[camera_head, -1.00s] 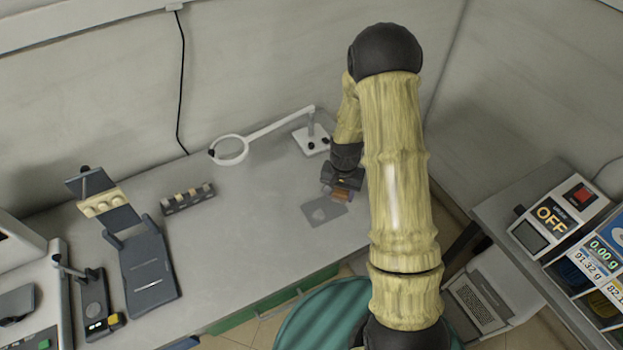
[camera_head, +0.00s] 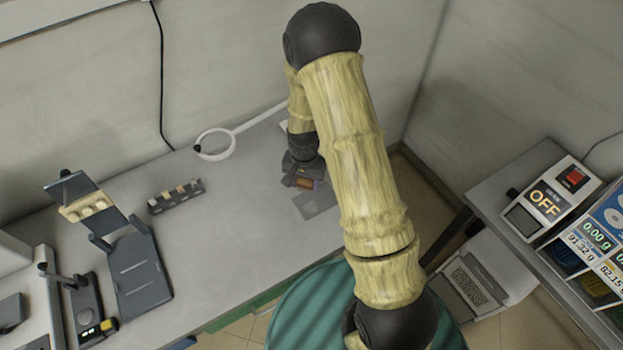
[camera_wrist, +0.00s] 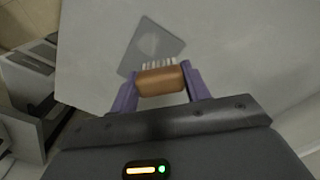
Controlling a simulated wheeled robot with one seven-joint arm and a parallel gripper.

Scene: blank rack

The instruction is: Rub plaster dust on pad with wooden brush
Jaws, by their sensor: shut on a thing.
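My gripper (camera_wrist: 160,88) is shut on the wooden brush (camera_wrist: 161,81), a brown block with pale bristles between its purple fingers in the wrist view. In the head view the gripper (camera_head: 303,182) is partly hidden behind my arm, above the table's right part. The grey pad (camera_wrist: 151,46) lies flat on the table just beyond the bristles in the wrist view; it also shows in the head view (camera_head: 314,204). A pale patch of dust (camera_wrist: 148,43) is on the pad. I cannot tell whether the bristles touch the pad.
A ring magnifier (camera_head: 216,144) stands behind on the table (camera_head: 225,240). A small rack (camera_head: 176,196) and dark stands (camera_head: 140,275) are at the left. The table's middle is clear.

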